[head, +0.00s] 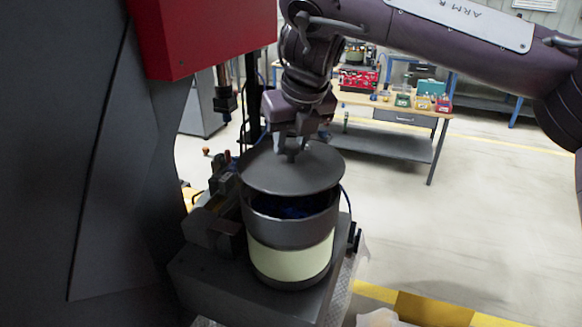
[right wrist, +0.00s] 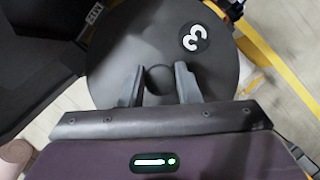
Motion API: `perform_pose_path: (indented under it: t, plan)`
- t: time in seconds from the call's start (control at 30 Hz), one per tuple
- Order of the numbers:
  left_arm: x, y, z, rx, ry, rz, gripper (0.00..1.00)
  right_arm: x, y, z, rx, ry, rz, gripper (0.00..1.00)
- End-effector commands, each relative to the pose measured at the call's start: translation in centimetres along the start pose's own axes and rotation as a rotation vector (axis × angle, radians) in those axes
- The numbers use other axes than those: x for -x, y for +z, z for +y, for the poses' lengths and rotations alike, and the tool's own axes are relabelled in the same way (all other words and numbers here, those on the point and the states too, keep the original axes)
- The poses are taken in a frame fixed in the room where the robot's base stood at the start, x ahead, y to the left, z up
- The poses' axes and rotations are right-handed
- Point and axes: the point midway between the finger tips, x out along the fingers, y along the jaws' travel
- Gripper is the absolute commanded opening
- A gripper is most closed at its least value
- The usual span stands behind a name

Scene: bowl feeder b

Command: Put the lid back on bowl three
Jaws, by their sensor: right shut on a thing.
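The lid (head: 293,172) is a dark grey round disc, held above bowl three and slightly tilted, with a gap at the front between it and the rim. My right gripper (head: 290,150) is shut on the knob at its centre. In the right wrist view the lid (right wrist: 160,40) carries a white number 3, and the fingers of the gripper (right wrist: 160,85) stand on both sides of the round knob. Bowl three (head: 290,262) is a dark cylinder with a pale band. Blue contents show inside under the lid. My left gripper is not in view.
The bowl stands on a dark machine base (head: 215,285). A red box-shaped housing (head: 205,38) hangs at the upper left. A workbench (head: 390,110) with small coloured bins stands behind. The floor at right is open, with a yellow stripe.

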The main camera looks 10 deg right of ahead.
Motion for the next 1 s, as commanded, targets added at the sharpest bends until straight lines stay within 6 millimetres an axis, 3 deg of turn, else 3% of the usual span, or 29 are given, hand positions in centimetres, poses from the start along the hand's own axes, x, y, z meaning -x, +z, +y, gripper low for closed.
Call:
perform_pose_path:
  t: [0.1,0.23,0.37,0.5,0.67,0.7,0.87,1.0]
  plan:
    - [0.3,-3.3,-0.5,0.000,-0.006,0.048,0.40,-1.1,-0.5,0.0,0.000,0.002,0.000,0.00]
    - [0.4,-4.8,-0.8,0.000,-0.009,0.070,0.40,-1.8,-0.7,0.0,0.000,0.001,-0.001,0.00]
    - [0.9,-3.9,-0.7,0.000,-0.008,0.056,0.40,-3.1,-1.3,-0.1,0.001,-0.001,0.001,0.00]
    - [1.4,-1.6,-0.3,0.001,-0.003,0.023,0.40,-4.7,-2.0,0.0,0.001,-0.001,0.000,0.00]
    - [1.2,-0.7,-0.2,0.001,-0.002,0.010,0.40,-5.0,-2.1,0.0,-0.001,0.000,-0.001,0.00]
    - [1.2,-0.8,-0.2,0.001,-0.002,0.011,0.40,-5.1,-2.2,0.0,0.000,-0.001,0.001,0.31]
    - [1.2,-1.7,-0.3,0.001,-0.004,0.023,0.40,-5.1,-2.2,0.0,0.000,-0.001,0.001,0.52]
    - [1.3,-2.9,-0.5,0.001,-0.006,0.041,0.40,-5.0,-2.1,0.0,0.000,0.000,0.000,0.52]
